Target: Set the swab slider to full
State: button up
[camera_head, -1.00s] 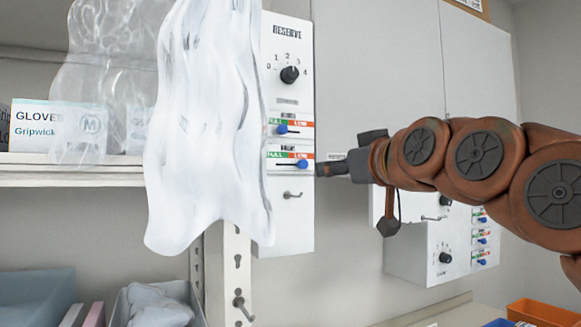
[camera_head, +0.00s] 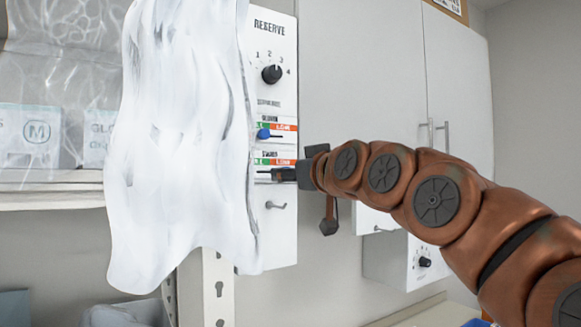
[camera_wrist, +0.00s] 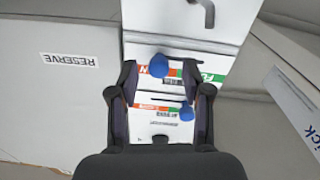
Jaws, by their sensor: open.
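A white panel marked RESERVE (camera_head: 275,100) carries two sliders with blue knobs. Their small name labels are too blurred for me to tell surely which is swab. Each scale is green FULL at the left and orange-red LOW at the right in the head view. The upper knob (camera_head: 263,134) sits toward FULL. The lower knob (camera_wrist: 159,65) sits near LOW and is hidden by my gripper (camera_head: 276,174) in the head view. In the wrist view, which looks inverted, my open gripper (camera_wrist: 160,78) has its fingers either side of the lower knob; contact is unclear.
A dial (camera_head: 272,74) is above the sliders and a hook (camera_head: 276,205) below. A translucent white sheet (camera_head: 185,140) hangs close at the left. A grey cabinet (camera_head: 365,90) stands right of the panel, and a second control box (camera_head: 400,260) is lower right.

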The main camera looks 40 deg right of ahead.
jog(key=shift+w, duration=0.35)
grip_shut()
dwell(0.5)
